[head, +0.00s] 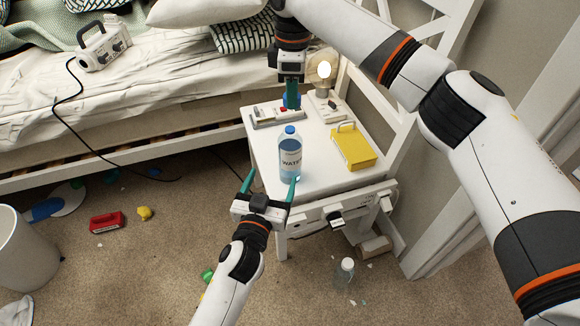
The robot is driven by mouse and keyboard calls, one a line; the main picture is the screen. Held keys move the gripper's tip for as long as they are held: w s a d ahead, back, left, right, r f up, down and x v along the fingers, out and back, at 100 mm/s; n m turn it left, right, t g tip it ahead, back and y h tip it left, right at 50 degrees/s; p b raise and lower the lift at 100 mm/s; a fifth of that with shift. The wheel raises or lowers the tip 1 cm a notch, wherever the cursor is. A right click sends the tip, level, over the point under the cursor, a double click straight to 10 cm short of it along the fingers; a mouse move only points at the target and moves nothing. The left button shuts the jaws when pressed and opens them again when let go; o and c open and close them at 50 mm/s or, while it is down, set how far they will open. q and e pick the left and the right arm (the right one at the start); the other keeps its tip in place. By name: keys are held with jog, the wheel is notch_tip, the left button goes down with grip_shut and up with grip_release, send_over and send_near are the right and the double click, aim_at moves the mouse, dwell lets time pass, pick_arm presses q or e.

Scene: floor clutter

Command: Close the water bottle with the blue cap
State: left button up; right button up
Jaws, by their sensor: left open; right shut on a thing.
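The water bottle (291,160) stands upright on the white table near its front left edge. It is clear with bluish water and a "WATER" label, and its top looks blue; I cannot tell whether that is a cap or the neck. My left gripper (270,181) is open at the table's front edge, with its right finger close in front of the bottle's base. Touching is unclear. My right gripper (291,106) is above the back of the table, pointing down, shut on a small blue thing (285,100) that looks like the blue cap, mostly hidden by the fingers.
A yellow box (353,147) with a handle is right of the bottle. A grey-white device (264,116) and a lit lamp (324,71) are at the table's back. Another clear bottle (345,271) and a red item (106,222) are on the floor. The bed is behind left.

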jog(key=shift+w+a+r+n, duration=0.1)
jog(key=shift+a+r+n, duration=0.05)
jog(key=shift+a+n, duration=0.15)
pick_arm(q)
jog(key=shift+w+d+r+h, duration=0.1)
jog(key=shift+d+r+h, duration=0.1)
jog(key=shift+d+h, duration=0.3)
jog(key=shift+d, duration=0.1)
jog(key=x, duration=1.2)
jog(key=shift+r, duration=0.1)
jog(key=c, duration=1.5)
pick_arm(e)
send_over(291, 131)
jog(key=shift+f, duration=2.5)
jog(key=shift+f, duration=0.9)
